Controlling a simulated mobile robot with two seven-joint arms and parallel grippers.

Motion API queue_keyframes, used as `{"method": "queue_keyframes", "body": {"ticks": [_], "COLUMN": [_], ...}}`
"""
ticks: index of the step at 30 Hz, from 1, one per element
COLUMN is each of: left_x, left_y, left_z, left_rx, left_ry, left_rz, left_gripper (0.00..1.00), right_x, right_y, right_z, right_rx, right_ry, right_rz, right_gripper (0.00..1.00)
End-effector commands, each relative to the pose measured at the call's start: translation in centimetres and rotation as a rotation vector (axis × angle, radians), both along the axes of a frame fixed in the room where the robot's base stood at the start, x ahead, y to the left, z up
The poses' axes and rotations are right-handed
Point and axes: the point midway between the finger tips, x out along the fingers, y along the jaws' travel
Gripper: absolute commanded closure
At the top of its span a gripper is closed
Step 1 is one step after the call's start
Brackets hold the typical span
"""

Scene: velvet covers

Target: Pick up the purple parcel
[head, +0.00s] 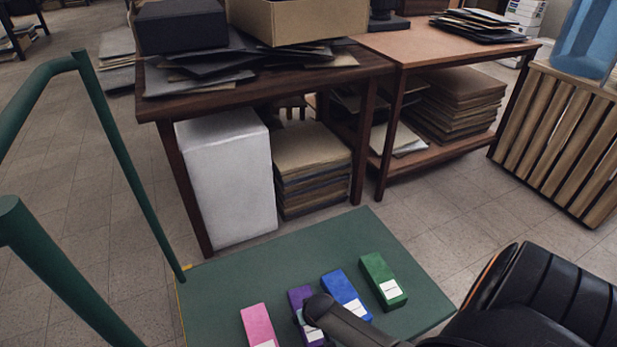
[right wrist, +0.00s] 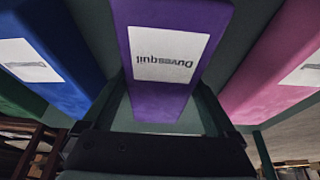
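The purple parcel (head: 298,296) is a long block with a white label, lying on a green platform (head: 230,281) between the pink parcel (head: 257,324) and the blue parcel (head: 342,289). My right arm comes in from the right, and its gripper (head: 312,314) is at the purple parcel, hiding part of it. In the right wrist view the purple parcel (right wrist: 162,100) reaches in between the two spread dark fingers, with gaps visible at its sides. My right gripper is open. My left gripper is not in view.
A green parcel (head: 381,277) lies right of the blue one. Green rails (head: 125,150) rise at the platform's left. Beyond stand a table (head: 375,60), a white box (head: 228,178) and a slatted crate (head: 560,140). The platform's left and back are clear.

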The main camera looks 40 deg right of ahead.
Motion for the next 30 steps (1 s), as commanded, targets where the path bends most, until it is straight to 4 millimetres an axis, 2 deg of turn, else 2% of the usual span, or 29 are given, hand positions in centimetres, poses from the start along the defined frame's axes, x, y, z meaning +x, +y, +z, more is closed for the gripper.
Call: {"method": "queue_keyframes", "body": {"ticks": [2,22,30], "left_x": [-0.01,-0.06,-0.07], "left_y": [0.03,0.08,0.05], "left_z": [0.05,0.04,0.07], "left_rx": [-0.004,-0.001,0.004], "left_ry": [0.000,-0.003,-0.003], "left_rz": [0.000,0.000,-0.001], "left_gripper": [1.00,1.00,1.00], "right_x": [-0.02,-0.08,0.02], "right_y": [0.00,0.00,-0.02], "right_z": [0.00,-0.03,0.12], "right_rx": [0.000,-0.001,-0.001], "right_ry": [0.000,0.001,-0.001], "right_rz": [0.000,0.001,0.001], "right_gripper": [0.18,0.93,0.95]}}
